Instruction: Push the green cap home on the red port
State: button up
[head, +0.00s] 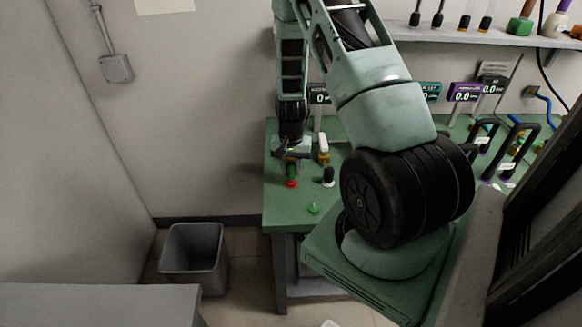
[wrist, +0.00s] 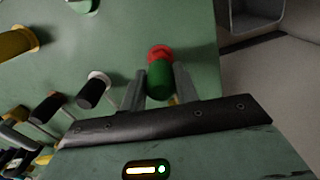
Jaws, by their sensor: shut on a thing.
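The red port (head: 291,184) is a short red piece at the left end of the green bench. It shows in the wrist view (wrist: 158,51) just beyond my fingertips. The green cap (head: 291,171) is a dark green cylinder directly above the red port. In the wrist view the green cap (wrist: 159,79) sits between my two fingers, its far end meeting the red port; how fully it is seated I cannot tell. My gripper (wrist: 158,90) is shut on the green cap. In the head view my gripper (head: 291,162) points down over the port, its fingertips partly hidden.
A black-capped white port (head: 328,177) and a yellow one (head: 323,150) stand close to the right. A flat green piece (head: 313,209) lies near the front. A grey bin (head: 194,256) stands on the floor left of the bench (head: 275,215). Displays and black handles stand farther right.

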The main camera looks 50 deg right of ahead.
aim_at(291, 164)
jog(key=shift+f+b, duration=0.95)
jog(key=shift+f, duration=0.4)
jog(key=o, duration=1)
jog(key=shift+r, duration=0.15)
notch_tip(291, 164, up, 17)
jog(key=shift+r+b, duration=0.1)
jog(key=shift+b, duration=0.5)
